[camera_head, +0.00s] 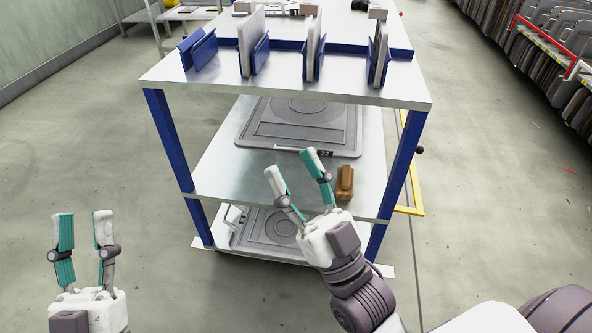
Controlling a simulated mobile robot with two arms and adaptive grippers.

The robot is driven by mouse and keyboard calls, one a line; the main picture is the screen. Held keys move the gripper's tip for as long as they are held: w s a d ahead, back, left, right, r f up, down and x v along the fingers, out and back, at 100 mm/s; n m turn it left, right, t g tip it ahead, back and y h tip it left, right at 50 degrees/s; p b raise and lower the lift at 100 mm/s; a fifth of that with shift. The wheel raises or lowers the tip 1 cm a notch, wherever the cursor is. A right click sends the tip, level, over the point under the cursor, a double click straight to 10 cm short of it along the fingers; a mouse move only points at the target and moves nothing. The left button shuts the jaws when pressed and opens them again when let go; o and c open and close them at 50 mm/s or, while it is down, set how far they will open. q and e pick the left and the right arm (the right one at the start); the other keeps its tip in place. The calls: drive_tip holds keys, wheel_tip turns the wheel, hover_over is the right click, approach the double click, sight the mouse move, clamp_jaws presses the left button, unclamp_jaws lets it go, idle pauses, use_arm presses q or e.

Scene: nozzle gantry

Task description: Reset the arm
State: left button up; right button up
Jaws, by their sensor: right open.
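My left gripper (84,232) is at the lower left, over bare floor, its two green-padded fingers pointing up and apart, with nothing between them. My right gripper (293,170) is in front of the shelf unit, near the middle shelf's front edge in the picture. Its fingers are spread and empty. The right arm comes in from the lower right. A small brown block-like object (345,183) lies on the middle shelf, just right of the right gripper and apart from it.
The shelf unit's top (200,88) carries blue holders (199,50) with upright grey plates. Its middle shelf (225,165) bears a large grey plate (300,125); another lies below. Blue posts (168,138) flank the front. Racks (565,55) stand at right.

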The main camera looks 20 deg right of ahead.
idle(0.3)
